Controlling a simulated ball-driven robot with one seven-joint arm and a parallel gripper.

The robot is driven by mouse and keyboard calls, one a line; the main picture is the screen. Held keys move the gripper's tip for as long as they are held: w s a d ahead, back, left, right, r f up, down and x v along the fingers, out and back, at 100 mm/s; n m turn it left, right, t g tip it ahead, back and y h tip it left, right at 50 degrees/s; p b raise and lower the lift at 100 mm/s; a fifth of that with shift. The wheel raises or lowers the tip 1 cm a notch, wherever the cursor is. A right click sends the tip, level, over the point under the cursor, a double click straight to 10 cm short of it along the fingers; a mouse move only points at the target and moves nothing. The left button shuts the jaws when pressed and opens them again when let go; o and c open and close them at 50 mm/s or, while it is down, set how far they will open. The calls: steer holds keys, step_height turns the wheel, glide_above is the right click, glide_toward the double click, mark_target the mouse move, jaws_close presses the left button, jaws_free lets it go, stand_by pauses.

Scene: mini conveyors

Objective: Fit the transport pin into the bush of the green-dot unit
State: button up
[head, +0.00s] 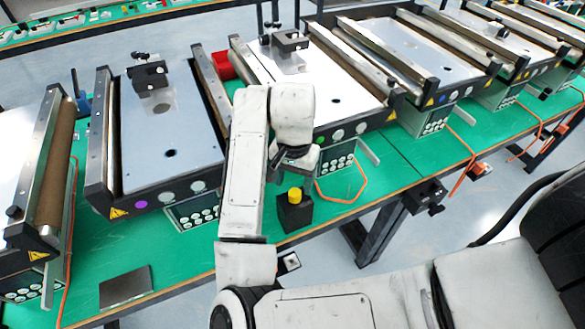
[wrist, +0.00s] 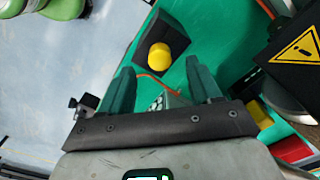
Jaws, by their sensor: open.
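The yellow-topped pin (head: 295,195) stands upright in a black block (head: 294,217) near the front edge of the green table. In the wrist view the yellow pin (wrist: 168,56) lies just beyond my fingertips, roughly between them. My gripper (wrist: 160,68) is open and empty. In the head view my gripper (head: 297,162) is partly hidden by my arm, above and behind the pin. The green-dot unit (head: 352,85) is the conveyor behind my arm, with a green dot (head: 320,140) on its front. A dark round hole (head: 335,100) shows in its plate, apparently the bush.
A purple-dot unit (head: 141,205) with a similar plate hole (head: 170,153) stands left. More units stand right. A red bin (head: 222,65) sits between units. An orange cable (head: 345,198) lies beside the block. A dark flat plate (head: 125,287) lies front left.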

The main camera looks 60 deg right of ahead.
mark_target(294, 193)
steer(key=shift+f+b, duration=0.45)
steer(key=shift+f, duration=2.25)
jaws_close()
steer(key=shift+r+p, duration=3.2)
steer(key=shift+r, duration=3.1)
